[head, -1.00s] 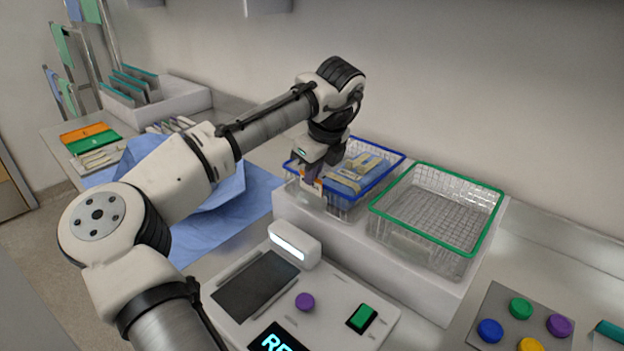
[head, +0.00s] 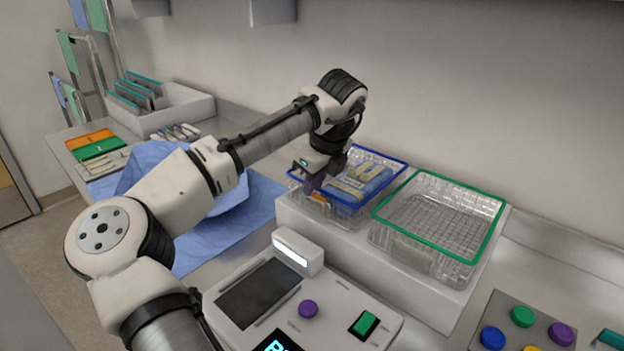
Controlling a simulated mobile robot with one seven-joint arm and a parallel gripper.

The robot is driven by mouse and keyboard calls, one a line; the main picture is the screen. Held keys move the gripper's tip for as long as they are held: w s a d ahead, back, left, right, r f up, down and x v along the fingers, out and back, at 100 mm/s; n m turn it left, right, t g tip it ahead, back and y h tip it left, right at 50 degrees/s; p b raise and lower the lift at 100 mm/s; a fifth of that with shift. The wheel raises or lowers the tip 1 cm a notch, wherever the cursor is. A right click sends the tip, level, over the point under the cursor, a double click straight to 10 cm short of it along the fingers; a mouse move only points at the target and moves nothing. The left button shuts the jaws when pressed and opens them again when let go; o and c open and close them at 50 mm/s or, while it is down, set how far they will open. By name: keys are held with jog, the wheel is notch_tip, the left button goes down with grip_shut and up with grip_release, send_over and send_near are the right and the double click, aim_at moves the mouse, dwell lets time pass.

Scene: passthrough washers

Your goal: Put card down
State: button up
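My gripper (head: 318,180) points down into the left end of the wire basket with the blue rim (head: 388,155). A small card (head: 318,197) with an orange patch shows just under the gripper, inside the basket's front wire wall. The wire and the gripper hide most of the card. The fingertips are small and partly hidden, so I cannot tell whether they grip the card or whether it touches the basket floor. Blue and tan packets (head: 360,182) lie in the same basket, right of the gripper.
An empty wire basket with a green rim (head: 468,259) stands right of the blue one on a white ledge (head: 410,285). A console with a purple knob (head: 308,309) and a green switch (head: 364,323) is in front. A crumpled blue cloth (head: 245,215) lies at left under my arm.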

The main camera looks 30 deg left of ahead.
jog(key=f, duration=0.2)
jog(key=shift+d+f+g, duration=0.3)
jog(key=shift+f, duration=0.1)
jog(key=r, duration=0.1)
jog(key=w+r, duration=0.1)
jog(key=d+r, duration=0.1)
jog(key=r, duration=0.1)
jog(key=shift+w+b, duration=0.15)
jog(key=shift+b, duration=0.25)
jog(key=v, duration=0.7)
jog(key=shift+s+a+r, duration=0.25)
jog(key=shift+r, duration=0.25)
